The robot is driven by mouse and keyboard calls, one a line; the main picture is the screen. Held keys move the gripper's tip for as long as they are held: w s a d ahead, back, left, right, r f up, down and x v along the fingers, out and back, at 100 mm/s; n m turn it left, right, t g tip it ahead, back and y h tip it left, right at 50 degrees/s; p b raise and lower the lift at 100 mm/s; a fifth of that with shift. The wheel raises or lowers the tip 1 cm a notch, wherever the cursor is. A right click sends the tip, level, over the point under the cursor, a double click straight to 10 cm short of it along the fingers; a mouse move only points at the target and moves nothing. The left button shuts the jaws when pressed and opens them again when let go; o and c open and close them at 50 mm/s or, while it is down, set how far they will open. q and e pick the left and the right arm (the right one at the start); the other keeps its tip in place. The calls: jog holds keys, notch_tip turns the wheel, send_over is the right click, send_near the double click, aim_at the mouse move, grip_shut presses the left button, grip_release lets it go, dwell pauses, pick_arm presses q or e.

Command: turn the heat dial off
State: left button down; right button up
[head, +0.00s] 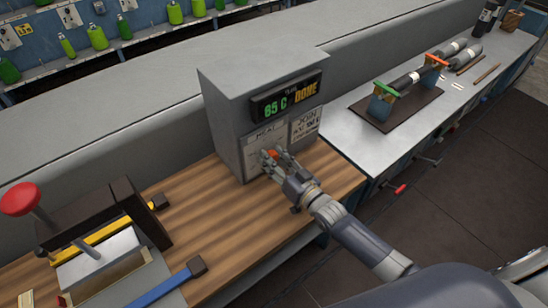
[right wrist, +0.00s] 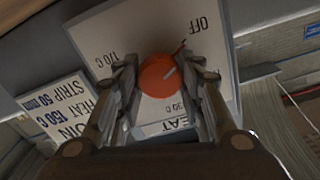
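The heat dial (right wrist: 158,76) is a round orange-red knob on a white label plate (right wrist: 110,42) with OFF and temperature marks. In the head view the dial (head: 272,155) shows as a small orange spot on the front of a grey control box (head: 222,125). My right gripper (head: 275,160) is at the dial. In the right wrist view its two fingers (right wrist: 163,78) stand on either side of the knob, with narrow gaps visible. My left gripper is not in view.
The box's display (head: 285,97) reads about 65 C and DONE. A grey bench (head: 355,120) to the right holds a dark roller stand (head: 415,105).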

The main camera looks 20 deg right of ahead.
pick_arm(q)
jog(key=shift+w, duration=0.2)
pick_arm(e)
jog(key=shift+n, duration=0.5)
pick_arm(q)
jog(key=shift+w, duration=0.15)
pick_arm(e)
jog(key=o, duration=1.1)
jog(key=shift+c, duration=0.2)
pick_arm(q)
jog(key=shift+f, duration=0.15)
pick_arm(e)
jog(key=v, duration=1.2)
jog(key=shift+r, duration=0.1)
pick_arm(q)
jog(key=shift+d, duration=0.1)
